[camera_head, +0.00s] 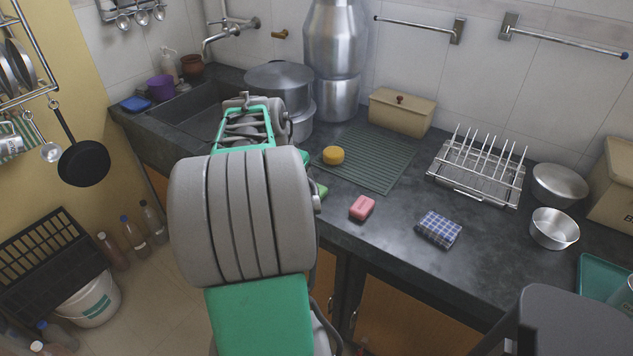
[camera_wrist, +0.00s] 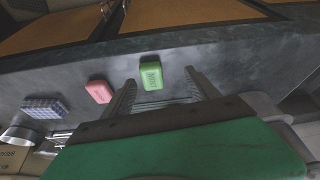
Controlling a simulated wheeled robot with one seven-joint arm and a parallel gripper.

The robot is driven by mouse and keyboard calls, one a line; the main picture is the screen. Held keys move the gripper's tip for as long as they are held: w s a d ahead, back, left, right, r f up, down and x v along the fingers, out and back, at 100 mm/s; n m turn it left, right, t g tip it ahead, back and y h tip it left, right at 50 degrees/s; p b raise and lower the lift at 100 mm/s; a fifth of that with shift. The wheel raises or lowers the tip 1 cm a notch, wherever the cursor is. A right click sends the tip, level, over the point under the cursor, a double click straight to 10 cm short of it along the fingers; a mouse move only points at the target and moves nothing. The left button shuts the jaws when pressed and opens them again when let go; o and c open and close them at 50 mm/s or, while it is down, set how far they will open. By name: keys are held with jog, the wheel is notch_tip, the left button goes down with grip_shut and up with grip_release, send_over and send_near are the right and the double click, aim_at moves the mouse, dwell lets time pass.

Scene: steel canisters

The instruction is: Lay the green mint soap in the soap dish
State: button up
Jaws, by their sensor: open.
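The green mint soap (camera_wrist: 151,73) lies on the dark counter in the wrist view, with dark lettering on its top. In the head view only a green edge of it (camera_head: 322,191) shows beside my arm. My gripper (camera_wrist: 161,80) is open in the wrist view, its two ridged fingers apart and pointing toward the soap. The soap appears between the fingertips in the picture, nearer the left one; contact cannot be told. In the head view my arm hides the gripper. I cannot make out a soap dish in either view.
A pink soap (camera_head: 362,208) and a folded checked cloth (camera_head: 438,230) lie to the right on the counter (camera_head: 390,262). Behind them are a ribbed mat (camera_head: 385,170) with a yellow round item (camera_head: 333,155), a wire rack (camera_head: 478,172) and steel pots (camera_head: 279,84).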

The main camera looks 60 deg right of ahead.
aim_at(315, 195)
jog(key=shift+m, duration=0.8)
jog(key=s+d, duration=0.3)
jog(key=shift+d+f, duration=0.1)
jog(key=shift+f, duration=0.25)
jog(key=x, duration=0.6)
jog(key=shift+w+d+f, duration=0.1)
jog(key=shift+w+f, duration=0.2)
grip_shut()
